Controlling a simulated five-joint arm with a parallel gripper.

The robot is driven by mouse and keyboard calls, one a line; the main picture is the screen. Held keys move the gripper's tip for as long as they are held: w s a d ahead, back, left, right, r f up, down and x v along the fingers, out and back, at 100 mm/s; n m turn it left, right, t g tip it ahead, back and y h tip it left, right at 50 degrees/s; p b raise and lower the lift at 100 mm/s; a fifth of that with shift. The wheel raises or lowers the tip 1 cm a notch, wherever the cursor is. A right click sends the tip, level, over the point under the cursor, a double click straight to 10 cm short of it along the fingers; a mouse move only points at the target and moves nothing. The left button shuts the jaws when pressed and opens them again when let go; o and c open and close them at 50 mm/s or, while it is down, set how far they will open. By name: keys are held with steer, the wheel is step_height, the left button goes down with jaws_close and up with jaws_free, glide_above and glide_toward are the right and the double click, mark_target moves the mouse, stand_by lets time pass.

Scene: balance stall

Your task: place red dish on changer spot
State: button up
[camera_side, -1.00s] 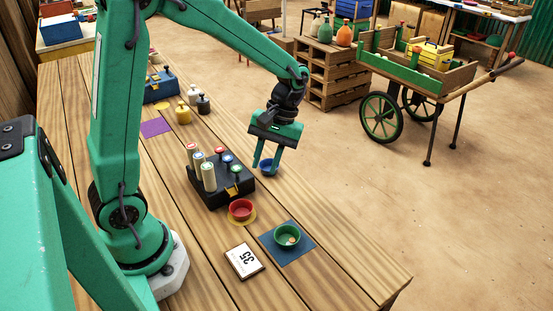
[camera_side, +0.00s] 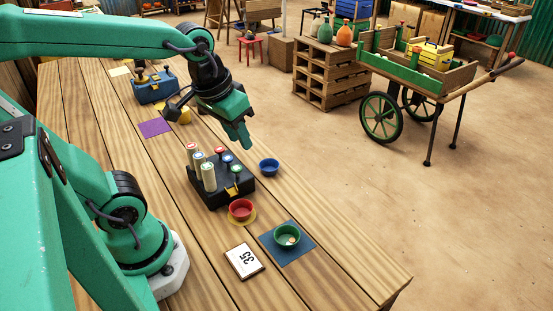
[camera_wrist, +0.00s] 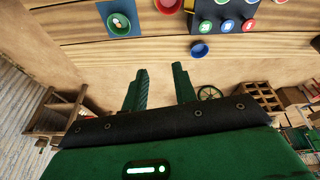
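The red dish (camera_side: 241,208) sits on a round yellow spot (camera_side: 250,221) on the table, in front of the black block with pegs. Its edge shows at the top of the wrist view (camera_wrist: 168,5). I cannot tell from the pictures which mark is the changer spot. My gripper (camera_side: 244,143) is raised over the far side of the block, away from the red dish. In the wrist view its two fingers (camera_wrist: 159,88) stand apart with nothing between them. The blue dish (camera_side: 269,167) stands alone on bare wood to the right of the block.
The black block (camera_side: 217,190) holds several upright coloured-top pegs. A green dish (camera_side: 287,235) stands on a blue square (camera_side: 290,254), beside a card marked 35 (camera_side: 244,261). A purple square (camera_side: 155,128) is empty. The table's right front is clear.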

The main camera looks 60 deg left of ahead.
steer(key=shift+s+d+r+m+t, duration=0.1)
steer(key=shift+s+r+m+t, duration=0.25)
steer(key=shift+s+m+t, duration=0.15)
steer(key=shift+s+r+m+t, duration=0.3)
steer(key=shift+s+m+t, duration=0.1)
steer(key=shift+s+t, duration=0.15)
